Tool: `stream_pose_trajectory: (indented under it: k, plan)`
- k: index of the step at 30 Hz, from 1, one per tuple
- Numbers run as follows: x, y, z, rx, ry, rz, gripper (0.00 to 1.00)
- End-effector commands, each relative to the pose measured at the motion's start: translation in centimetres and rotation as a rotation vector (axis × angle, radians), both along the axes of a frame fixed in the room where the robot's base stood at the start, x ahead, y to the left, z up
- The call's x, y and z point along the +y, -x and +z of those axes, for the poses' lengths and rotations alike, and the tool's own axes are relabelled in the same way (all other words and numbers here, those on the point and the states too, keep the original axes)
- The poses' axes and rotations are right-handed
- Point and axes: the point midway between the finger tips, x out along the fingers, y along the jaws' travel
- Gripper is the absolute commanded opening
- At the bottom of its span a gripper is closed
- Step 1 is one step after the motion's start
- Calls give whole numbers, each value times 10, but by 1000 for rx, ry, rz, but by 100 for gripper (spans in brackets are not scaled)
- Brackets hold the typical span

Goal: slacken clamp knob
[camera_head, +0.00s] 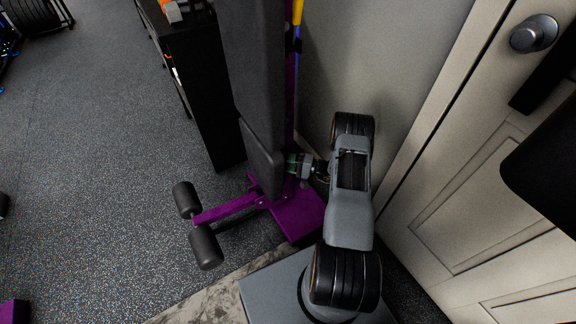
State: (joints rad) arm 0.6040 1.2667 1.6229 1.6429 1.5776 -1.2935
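My gripper (297,166) is at the end of my grey arm, close against the purple-framed exercise bench (296,215), behind the edge of its upright dark pads. A small greenish part (291,159) shows at the fingertips. I cannot tell whether it is the clamp knob or part of the gripper. No clamp knob can be made out clearly. The finger gap is too small and partly hidden, so I cannot tell whether the gripper is open, shut or touching the bench.
A black cabinet (205,90) stands left of the bench. Two foam rollers (206,248) stick out at the bench's lower left. A pale panelled door (470,190) with a round door knob (534,33) is close on the right. The speckled floor (95,150) at left is mostly clear.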

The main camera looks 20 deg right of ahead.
Motion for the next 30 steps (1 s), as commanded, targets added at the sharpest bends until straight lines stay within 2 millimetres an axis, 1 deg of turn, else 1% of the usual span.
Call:
stream_pose_trajectory:
  k: [1, 5, 14, 15, 21, 22, 30]
  plan:
    - [0, 0, -7, 3, -41, 0, 26]
    - [0, 0, -4, 12, -114, 1, 26]
    - [0, 0, -2, 13, -124, 1, 26]
    - [0, 0, -2, 14, -124, 1, 53]
    - [0, 0, -2, 14, -124, 1, 72]
    - [0, 0, -2, 14, -124, 1, 75]
    - [-1, 1, -2, 13, -123, 0, 75]
